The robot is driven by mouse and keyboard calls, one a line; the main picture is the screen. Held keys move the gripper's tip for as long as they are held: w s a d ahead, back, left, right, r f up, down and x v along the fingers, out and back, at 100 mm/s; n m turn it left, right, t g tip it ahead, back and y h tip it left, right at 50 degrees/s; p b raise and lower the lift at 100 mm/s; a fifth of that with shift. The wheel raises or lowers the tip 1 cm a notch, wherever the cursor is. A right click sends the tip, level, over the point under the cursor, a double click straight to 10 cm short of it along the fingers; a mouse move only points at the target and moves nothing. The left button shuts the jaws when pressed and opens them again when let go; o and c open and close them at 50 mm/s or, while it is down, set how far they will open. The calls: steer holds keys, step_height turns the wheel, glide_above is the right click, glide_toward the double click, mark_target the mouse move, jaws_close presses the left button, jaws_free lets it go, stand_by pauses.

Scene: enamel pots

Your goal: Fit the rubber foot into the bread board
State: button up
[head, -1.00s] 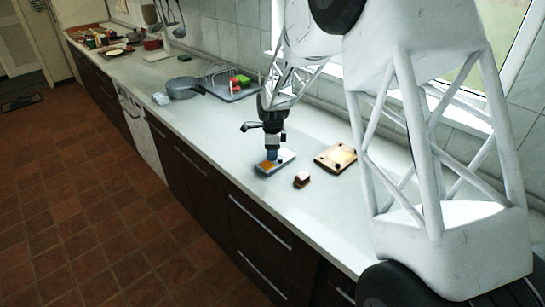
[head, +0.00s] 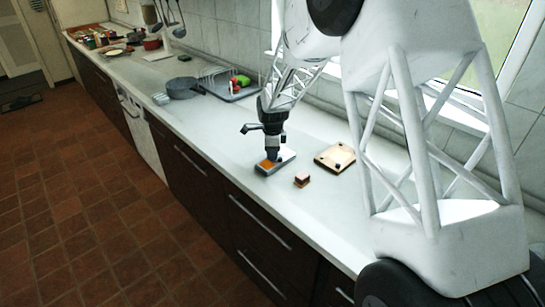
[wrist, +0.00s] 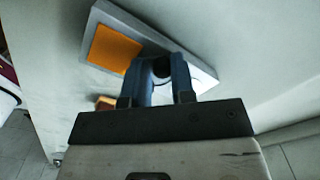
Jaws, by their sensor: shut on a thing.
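My gripper (head: 273,159) points down at the grey tray with the orange pad (head: 266,165). In the wrist view its blue fingers (wrist: 163,62) are shut on a small dark round piece, which looks like the rubber foot (wrist: 162,69). The fingers hide most of it, and I cannot tell whether it touches the tray. The tray's pad also shows in the wrist view (wrist: 113,48). The bread board (head: 330,156), a pale wooden square with small dark spots near its edges, lies flat to the right of my gripper.
A small brown and pink block (head: 302,180) sits on the counter in front of the bread board. A grey pan (head: 183,88) and a dish rack (head: 232,90) stand farther back. The counter's front edge runs close to the tray. Bare counter lies between tray and board.

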steer(key=shift+s+f, duration=0.15)
steer(key=shift+f, duration=0.15)
jaws_close()
steer(key=shift+r, duration=0.1)
steer(key=shift+r, duration=0.55)
step_height(320, 180, up, 3)
steer(key=shift+s+f, duration=0.15)
steer(key=s+d, duration=0.1)
steer(key=s, duration=0.4)
steer(key=s+d+r, duration=0.1)
steer(key=s, duration=0.4)
steer(key=s+d, duration=0.2)
steer(key=s, duration=0.3)
steer(key=shift+r, duration=0.2)
steer(key=w+d, duration=0.7)
steer(key=w, duration=0.1)
steer(key=w+d, duration=0.8)
steer(key=w+d+r, duration=0.1)
steer(key=w+d, duration=0.6)
steer(key=w, duration=0.1)
steer(key=shift+w+d+r, duration=0.1)
steer(key=shift+d, duration=0.15)
